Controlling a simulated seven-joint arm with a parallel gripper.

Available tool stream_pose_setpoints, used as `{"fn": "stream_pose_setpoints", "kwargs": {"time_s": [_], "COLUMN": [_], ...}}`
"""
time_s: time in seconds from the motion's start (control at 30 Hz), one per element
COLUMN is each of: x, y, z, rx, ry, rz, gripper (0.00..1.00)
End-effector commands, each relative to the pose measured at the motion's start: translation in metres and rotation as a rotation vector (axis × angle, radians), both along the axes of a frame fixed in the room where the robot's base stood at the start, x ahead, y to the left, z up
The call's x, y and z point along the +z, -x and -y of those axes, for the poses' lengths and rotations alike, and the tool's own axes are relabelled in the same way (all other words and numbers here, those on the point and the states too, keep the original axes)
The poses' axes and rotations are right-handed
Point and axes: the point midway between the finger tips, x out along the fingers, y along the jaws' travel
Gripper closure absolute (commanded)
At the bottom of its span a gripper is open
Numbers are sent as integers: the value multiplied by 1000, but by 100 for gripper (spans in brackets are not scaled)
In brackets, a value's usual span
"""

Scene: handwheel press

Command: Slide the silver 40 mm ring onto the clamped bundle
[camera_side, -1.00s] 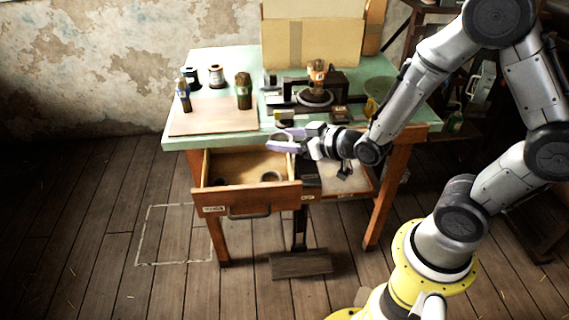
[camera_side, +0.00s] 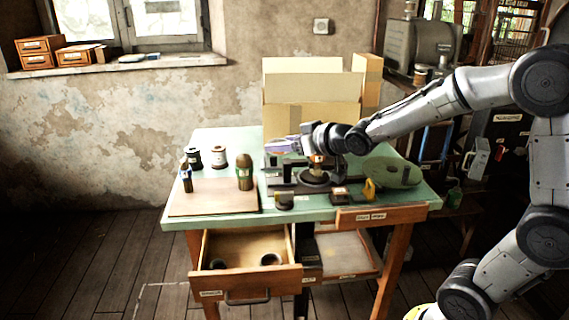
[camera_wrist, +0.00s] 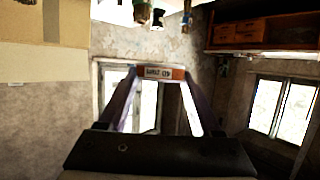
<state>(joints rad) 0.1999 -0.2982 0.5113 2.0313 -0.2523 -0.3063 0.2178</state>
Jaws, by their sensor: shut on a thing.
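My gripper (camera_side: 282,146) has pale lavender fingers and is raised over the back of the green table, left of and above the clamped bundle. In the wrist view the gripper (camera_wrist: 160,78) is shut on a ring (camera_wrist: 161,73), seen edge-on, with a label that seems to read 40 mm, upside down. The ring is hard to make out in the side view. The clamped bundle (camera_side: 317,161) stands upright over a round black base at the press on the table. The ring and the bundle are apart.
Cardboard boxes (camera_side: 312,88) stand behind the press. A green bundle (camera_side: 245,172), a blue one (camera_side: 187,178) and two spools (camera_side: 217,157) stand at the left. A dark ring (camera_side: 284,201) sits at the table's front. The open drawer (camera_side: 247,247) holds dark rings.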

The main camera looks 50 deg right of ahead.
Motion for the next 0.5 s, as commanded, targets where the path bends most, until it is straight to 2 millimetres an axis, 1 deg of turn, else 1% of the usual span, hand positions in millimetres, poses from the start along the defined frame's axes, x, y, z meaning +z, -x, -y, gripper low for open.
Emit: {"fn": "stream_pose_setpoints", "kwargs": {"time_s": [0.03,0.07,0.17,0.2,0.27,0.3,0.4,0.5], "x": [1,1,2,1,0,-1,-5,-9], "y": [-10,-16,-34,-40,-48,-52,-58,-61], "z": [19,29,70,87,113,130,171,205], "rx": [-27,-40,-91,-111,-140,-159,-204,-240], "ry": [1,0,-1,0,0,0,-1,-1], "rz": [0,0,2,0,-1,-1,-5,-9], "gripper": [95,95,95,95,95,95,95,95]}}
